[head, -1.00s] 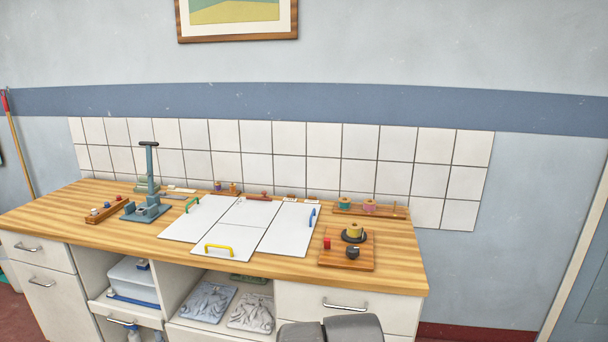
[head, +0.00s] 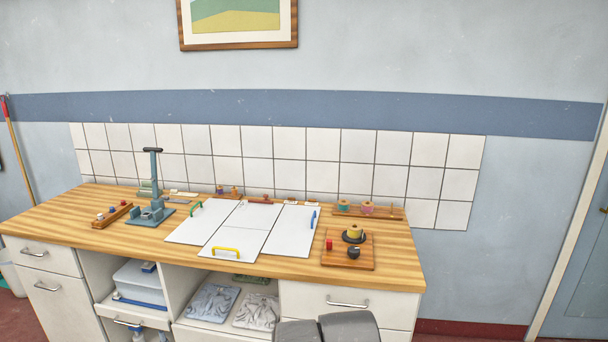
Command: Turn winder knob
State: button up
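The winder is a small wooden board (head: 333,262) at the right front of the worktop. On it sits a yellow spool (head: 355,231) on a black round base. A dark knob (head: 354,253) stands in front of the spool, and a small red piece (head: 329,245) is to its left. The knob is small in the picture, so its angle cannot be read. Dark grey rounded parts, which look like my arm, show at the bottom edge, below the winder and apart from it. My gripper's fingers are not in view.
White panels (head: 280,226) with yellow, green and blue handles lie left of the winder. A teal press (head: 152,190) stands further left. A rack with spools (head: 368,211) is behind the winder. The wooden worktop (head: 397,258) right of the winder is clear.

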aim_at(353, 252)
jog(key=i+j, duration=0.2)
jog(key=i, duration=0.3)
jog(key=i+j+u, duration=0.15)
jog(key=i, duration=0.4)
